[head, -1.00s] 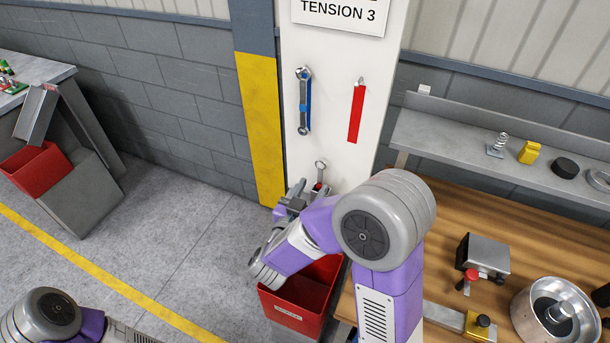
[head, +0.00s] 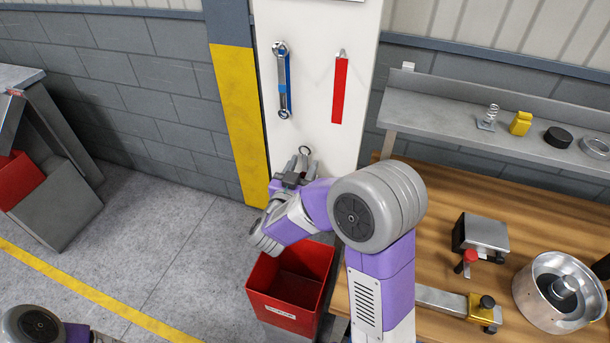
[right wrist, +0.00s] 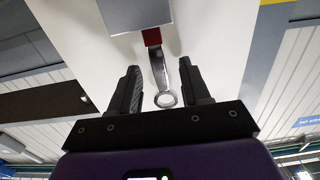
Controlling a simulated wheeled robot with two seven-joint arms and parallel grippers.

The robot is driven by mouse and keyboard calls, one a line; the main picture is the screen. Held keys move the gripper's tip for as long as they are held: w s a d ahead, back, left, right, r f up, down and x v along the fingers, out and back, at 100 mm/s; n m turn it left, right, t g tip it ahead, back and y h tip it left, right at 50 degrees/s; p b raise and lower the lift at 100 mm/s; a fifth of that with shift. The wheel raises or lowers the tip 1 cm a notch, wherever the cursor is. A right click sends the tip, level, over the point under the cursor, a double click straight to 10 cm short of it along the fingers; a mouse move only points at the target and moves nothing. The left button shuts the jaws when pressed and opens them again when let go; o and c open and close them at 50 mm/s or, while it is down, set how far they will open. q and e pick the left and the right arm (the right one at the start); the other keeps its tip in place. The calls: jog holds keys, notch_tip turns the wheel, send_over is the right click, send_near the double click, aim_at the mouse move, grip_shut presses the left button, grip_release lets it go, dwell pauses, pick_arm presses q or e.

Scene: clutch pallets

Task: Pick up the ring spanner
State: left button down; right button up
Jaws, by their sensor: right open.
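The ring spanner (head: 305,150) is a steel spanner at the white column, low down; in the head view only its ring end shows above my right gripper (head: 300,166). In the right wrist view the ring spanner (right wrist: 160,75) lies between the two fingers of my open right gripper (right wrist: 165,92), with its ring near the fingers' base. Its far end meets a red piece (right wrist: 151,37) by a grey block (right wrist: 135,14). I see no finger closed on it. My left gripper is out of view.
Another spanner (head: 283,85) hangs on a blue outline on the column (head: 312,60). A red outline (head: 340,90) beside it is bare under its hook. A red bin (head: 290,285) stands below my right arm. A wooden bench (head: 440,205) with parts lies right.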

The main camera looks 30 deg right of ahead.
jog(key=shift+w+d, duration=0.15)
jog(key=shift+d, duration=0.05)
grip_shut()
dwell(0.3)
jog(key=shift+a+r+p, duration=0.2)
jog(key=shift+r+p, duration=0.1)
jog(key=shift+r, duration=0.15)
jog(key=r+p, duration=0.1)
jog(key=r, duration=0.2)
jog(key=r+p, duration=0.1)
jog(key=r, duration=0.3)
jog(key=r+p, duration=0.1)
jog(key=r, duration=0.3)
jog(key=shift+s+a+r+p, duration=0.1)
jog(key=shift+s+a+p, duration=0.15)
jog(key=shift+p, duration=0.15)
jog(key=v, duration=1.9)
jog(key=shift+f+p, duration=0.25)
jog(key=shift+p, duration=0.1)
